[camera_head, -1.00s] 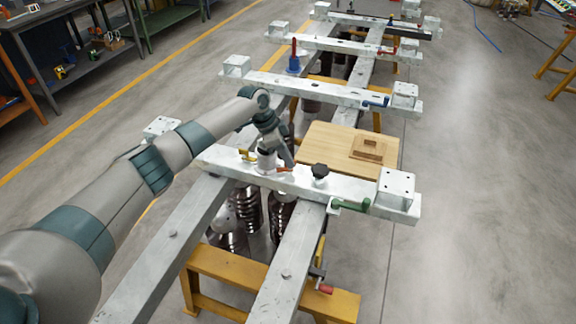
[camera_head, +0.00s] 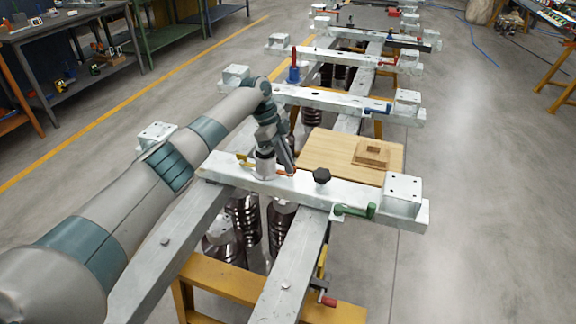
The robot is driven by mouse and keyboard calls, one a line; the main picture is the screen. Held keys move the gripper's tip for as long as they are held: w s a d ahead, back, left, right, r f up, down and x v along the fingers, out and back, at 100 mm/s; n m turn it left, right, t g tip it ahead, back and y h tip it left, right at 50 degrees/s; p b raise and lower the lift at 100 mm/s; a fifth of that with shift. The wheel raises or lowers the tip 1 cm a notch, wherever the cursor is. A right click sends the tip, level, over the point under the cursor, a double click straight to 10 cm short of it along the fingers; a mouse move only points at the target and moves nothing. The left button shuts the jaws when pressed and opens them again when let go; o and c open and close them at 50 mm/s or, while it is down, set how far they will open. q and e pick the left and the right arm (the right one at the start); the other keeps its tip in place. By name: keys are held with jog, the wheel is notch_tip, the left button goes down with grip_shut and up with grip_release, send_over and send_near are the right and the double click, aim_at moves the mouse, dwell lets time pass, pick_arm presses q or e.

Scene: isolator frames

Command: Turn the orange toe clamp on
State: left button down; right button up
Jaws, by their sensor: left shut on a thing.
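The orange toe clamp (camera_head: 286,172) shows as a small orange piece on top of the nearest white crossbeam, left of its middle. It is mostly hidden behind my left gripper (camera_head: 284,163). My left gripper comes down from above and is shut on the clamp at the beam's far edge. Which way the clamp points cannot be told. My right gripper is not in view.
A yellow clamp (camera_head: 245,161) and a white cylinder (camera_head: 264,163) stand just left of the gripper. A black knob (camera_head: 322,176) and a green clamp (camera_head: 356,211) are to its right. A wooden board (camera_head: 330,151) lies behind the beam.

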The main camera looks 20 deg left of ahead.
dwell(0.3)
pick_arm(q)
jog(key=c, duration=1.9)
grip_release()
jog(key=shift+a+r, duration=0.25)
jog(key=shift+r, duration=0.3)
jog(key=b+v, duration=0.2)
jog(key=v, duration=1.4)
jog(key=shift+r, duration=0.1)
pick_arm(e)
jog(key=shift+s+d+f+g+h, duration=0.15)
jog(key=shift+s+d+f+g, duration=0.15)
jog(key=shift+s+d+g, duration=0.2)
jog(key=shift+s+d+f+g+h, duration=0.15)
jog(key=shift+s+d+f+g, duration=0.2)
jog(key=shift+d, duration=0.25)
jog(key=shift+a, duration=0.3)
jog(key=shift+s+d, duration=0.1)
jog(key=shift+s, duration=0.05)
